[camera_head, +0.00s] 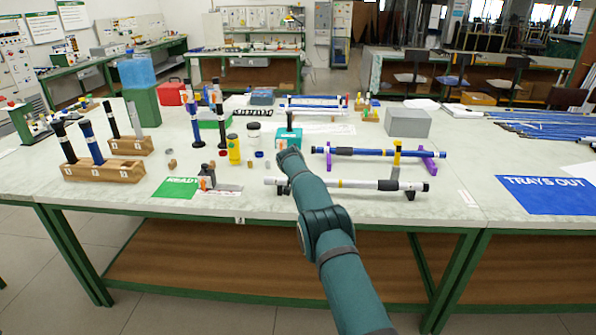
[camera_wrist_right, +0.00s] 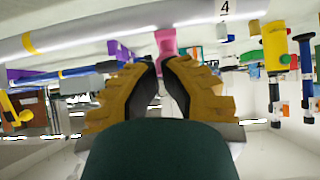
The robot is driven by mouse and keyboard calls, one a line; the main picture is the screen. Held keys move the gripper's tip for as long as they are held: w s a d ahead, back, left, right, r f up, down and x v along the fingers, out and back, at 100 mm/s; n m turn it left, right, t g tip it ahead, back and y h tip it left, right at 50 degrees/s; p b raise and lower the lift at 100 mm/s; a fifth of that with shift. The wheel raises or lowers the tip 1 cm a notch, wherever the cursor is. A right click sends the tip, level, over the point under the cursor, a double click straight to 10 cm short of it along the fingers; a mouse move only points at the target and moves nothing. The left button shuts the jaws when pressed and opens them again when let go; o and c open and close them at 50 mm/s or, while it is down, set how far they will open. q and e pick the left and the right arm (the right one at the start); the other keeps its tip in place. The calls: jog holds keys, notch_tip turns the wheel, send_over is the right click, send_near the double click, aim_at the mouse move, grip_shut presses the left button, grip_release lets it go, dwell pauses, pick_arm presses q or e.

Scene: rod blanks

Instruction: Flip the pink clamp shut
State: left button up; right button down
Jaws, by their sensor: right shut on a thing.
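The pink clamp (camera_wrist_right: 166,42) shows in the right wrist view beside the grey rod (camera_wrist_right: 100,32), between my fingertips. In the head view my arm hides the clamp. My right gripper (camera_wrist_right: 162,66) has its yellow-brown finger pads closed on the pink part. Whether the clamp is open or shut around the rod cannot be told. In the head view the grey rod (camera_head: 360,184) lies near the table's front edge on black supports, and my right forearm crosses in front of it. My left gripper is in neither view.
A yellow bottle (camera_head: 234,150) and a teal block (camera_head: 288,137) stand nearby. Wooden racks (camera_head: 105,171) are left; a blue mat (camera_head: 545,194) is right.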

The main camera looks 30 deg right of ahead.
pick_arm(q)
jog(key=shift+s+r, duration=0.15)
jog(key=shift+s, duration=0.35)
pick_arm(e)
jog(key=shift+s+a+f, duration=0.1)
jog(key=shift+s+f, duration=0.05)
jog(key=shift+f, duration=0.05)
notch_tip(320, 180, up, 4)
jog(key=p, duration=0.1)
pick_arm(q)
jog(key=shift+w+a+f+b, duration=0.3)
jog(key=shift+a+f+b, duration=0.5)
jog(key=shift+b, duration=0.5)
pick_arm(e)
jog(key=s+a+f, duration=0.4)
jog(key=s+a, duration=0.1)
jog(key=s, duration=0.3)
jog(key=shift+f, duration=0.15)
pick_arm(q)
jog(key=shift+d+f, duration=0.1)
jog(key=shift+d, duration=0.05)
